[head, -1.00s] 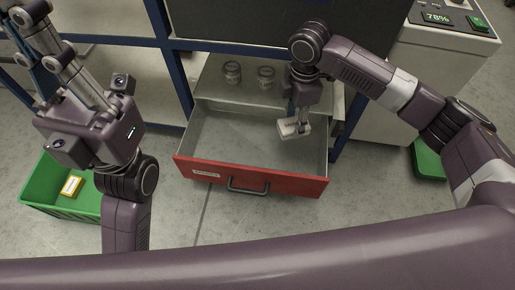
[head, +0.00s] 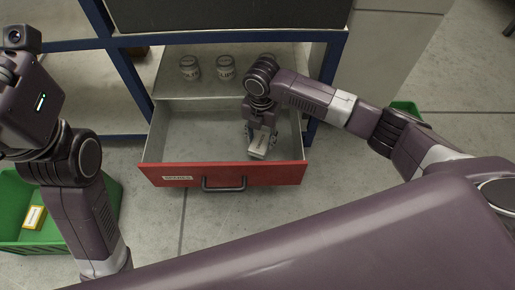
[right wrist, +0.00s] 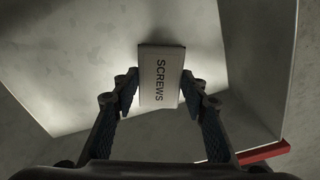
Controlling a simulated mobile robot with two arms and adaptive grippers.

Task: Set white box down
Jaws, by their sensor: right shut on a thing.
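The white box (head: 258,147) is inside the open red-fronted drawer (head: 222,175), toward its right side. My right gripper (head: 260,137) reaches down into the drawer and is shut on the box. In the right wrist view the box (right wrist: 162,75) shows the label "SCREWS", with the fingers of my right gripper (right wrist: 161,92) on its two sides. I cannot tell whether the box touches the drawer floor. My left arm shows at the left, but its fingers are outside the picture.
Several jars, including one glass jar (head: 190,68), stand on the shelf behind the drawer. The drawer's left and middle floor is bare. A green bin (head: 100,205) with a yellow-edged box (head: 34,217) stands on the floor at the left.

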